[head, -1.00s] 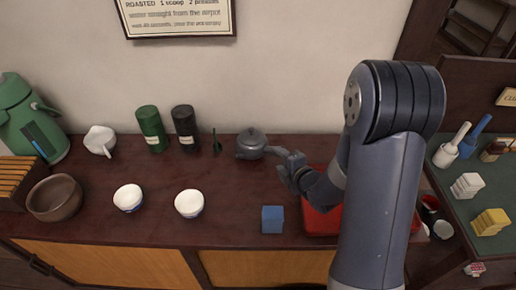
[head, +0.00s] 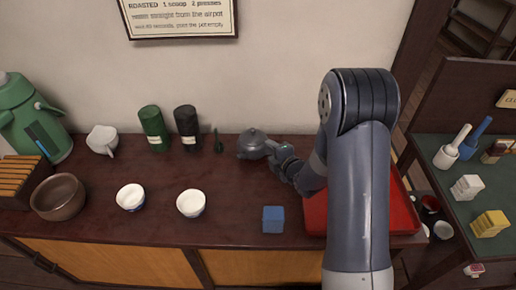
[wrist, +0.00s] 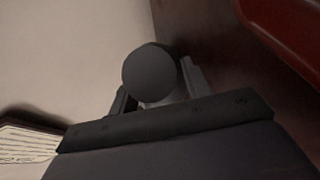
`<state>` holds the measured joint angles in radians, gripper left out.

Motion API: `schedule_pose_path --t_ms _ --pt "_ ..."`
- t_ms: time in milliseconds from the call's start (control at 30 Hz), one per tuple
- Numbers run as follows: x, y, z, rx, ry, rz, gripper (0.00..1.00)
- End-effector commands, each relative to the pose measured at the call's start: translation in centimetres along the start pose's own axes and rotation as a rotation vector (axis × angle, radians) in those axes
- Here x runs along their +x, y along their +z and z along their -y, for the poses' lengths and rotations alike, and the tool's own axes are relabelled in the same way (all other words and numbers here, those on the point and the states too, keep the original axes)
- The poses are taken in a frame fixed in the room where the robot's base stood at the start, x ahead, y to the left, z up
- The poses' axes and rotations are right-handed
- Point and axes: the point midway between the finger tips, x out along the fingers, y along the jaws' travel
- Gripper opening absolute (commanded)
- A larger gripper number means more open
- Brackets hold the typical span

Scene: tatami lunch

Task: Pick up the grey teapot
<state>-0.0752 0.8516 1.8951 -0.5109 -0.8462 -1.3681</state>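The grey teapot (head: 252,142) stands upright on the dark wooden counter, near the wall, in the head view. Its side handle points right, toward my arm. My gripper (head: 277,151) is at that handle, coming from the right. In the wrist view the round grey end of the handle, part of the teapot (wrist: 150,73), sits between my two fingers (wrist: 160,97). The fingers lie close on either side of it; whether they touch it I cannot tell. The teapot's body is hidden in the wrist view.
A red tray (head: 400,215) lies under my arm at the right. A blue block (head: 273,219) is in front of the teapot. Left of it stand a dark canister (head: 187,127), a green canister (head: 153,128) and white bowls (head: 191,203). The counter between bowls and teapot is clear.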

Motion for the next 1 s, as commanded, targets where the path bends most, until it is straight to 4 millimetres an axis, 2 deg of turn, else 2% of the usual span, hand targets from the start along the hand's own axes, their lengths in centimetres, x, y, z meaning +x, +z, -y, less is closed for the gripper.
schedule_pose_path --t_ms 67,533,1000 --pt "-0.02 0.01 0.0 0.0 0.0 0.0 0.39" --pt "-0.03 -0.02 0.05 0.0 -0.001 -0.001 0.0" --pt "-0.16 -0.01 -0.43 -0.001 0.002 0.0 0.0"
